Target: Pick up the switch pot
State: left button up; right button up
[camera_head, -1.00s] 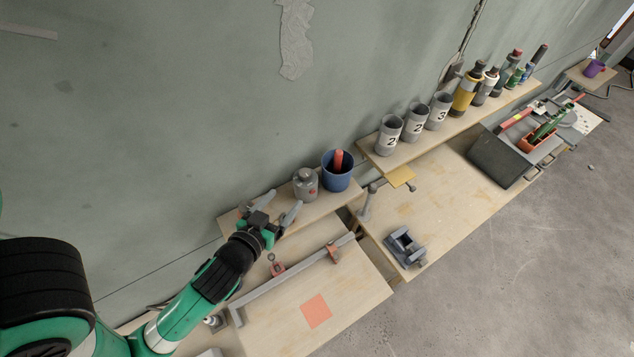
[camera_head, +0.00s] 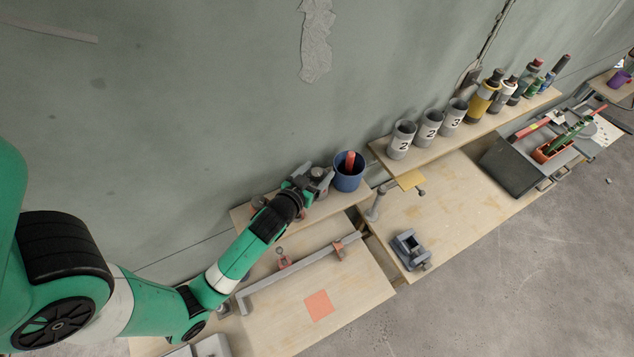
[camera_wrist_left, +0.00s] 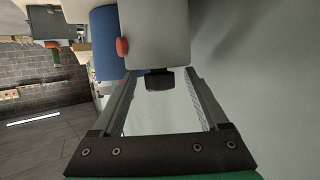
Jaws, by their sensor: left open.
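The switch pot (camera_head: 320,175) is a grey pot on the small wall shelf, beside the blue mug. My left gripper (camera_head: 308,182) is right at it and hides part of it in the head view. In the left wrist view the grey pot (camera_wrist_left: 160,38) fills the top middle, with a red button on its side and a dark knob between my fingers. My left gripper (camera_wrist_left: 162,85) is open, its fingers on either side of the knob, with gaps beside it. My right gripper is not in view.
The blue mug (camera_head: 349,172) with a red item inside stands close to the pot's right. The wall (camera_head: 200,110) is just behind the shelf. A bench with a clamp bar (camera_head: 300,268) and an orange square (camera_head: 319,305) lies below. Numbered cups (camera_head: 402,139) stand on the further shelf.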

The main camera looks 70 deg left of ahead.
pick_arm(q)
grip_shut()
dwell(0.3)
dwell(1.1)
